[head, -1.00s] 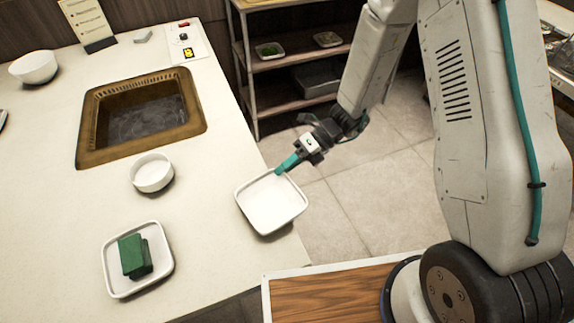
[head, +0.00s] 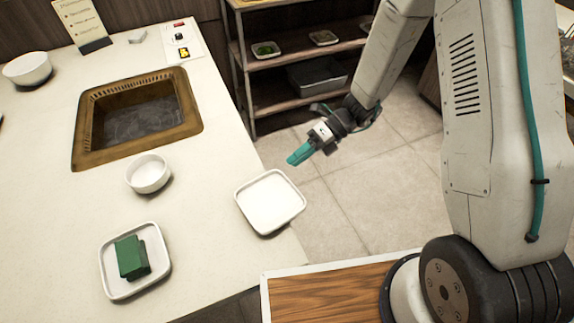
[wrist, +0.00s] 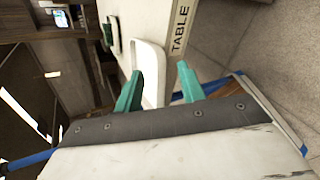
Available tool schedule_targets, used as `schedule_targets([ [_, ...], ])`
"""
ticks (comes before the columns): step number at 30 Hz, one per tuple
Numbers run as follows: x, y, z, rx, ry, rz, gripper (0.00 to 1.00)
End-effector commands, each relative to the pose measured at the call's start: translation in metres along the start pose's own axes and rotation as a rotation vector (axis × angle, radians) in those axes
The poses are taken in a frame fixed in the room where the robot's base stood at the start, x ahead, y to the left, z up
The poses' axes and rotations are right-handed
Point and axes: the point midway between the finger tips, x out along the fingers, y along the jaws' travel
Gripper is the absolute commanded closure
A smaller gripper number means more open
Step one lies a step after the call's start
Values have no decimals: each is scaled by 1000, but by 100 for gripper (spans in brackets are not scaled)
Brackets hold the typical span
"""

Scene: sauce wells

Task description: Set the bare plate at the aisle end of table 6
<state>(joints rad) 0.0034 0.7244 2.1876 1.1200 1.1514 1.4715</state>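The bare plate (head: 270,202), white and square with a raised rim, lies flat and empty at the right edge of the table (head: 222,262). My gripper (head: 297,158) is beyond and above the plate's far right corner, apart from it, with its teal fingertips pointing left. In the wrist view my gripper (wrist: 160,85) has its two teal fingers spread with a gap between them, and the plate (wrist: 152,62) shows just past them. The word TABLE is on the table's edge (wrist: 180,32) there; the number is cut off.
A plate with dark green blocks (head: 135,262) sits at the front left. A white bowl (head: 148,174) stands beside the brass-rimmed well (head: 138,118). Another bowl (head: 28,70) is farther back. A shelf rack (head: 295,75) stands behind; the floor (head: 370,190) right of the table is clear.

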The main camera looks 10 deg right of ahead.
Motion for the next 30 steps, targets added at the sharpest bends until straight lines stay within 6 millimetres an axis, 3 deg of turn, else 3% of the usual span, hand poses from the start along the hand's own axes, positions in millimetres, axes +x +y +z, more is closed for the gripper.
schedule_targets([
  [3,-28,0,1,-1,-5,-3,60],
  [9,-60,0,0,0,-2,-2,60],
  [20,-74,3,0,-14,4,-4,60],
  [23,-81,18,1,-101,28,-22,60],
  [30,-121,100,-10,-623,202,-118,60],
])
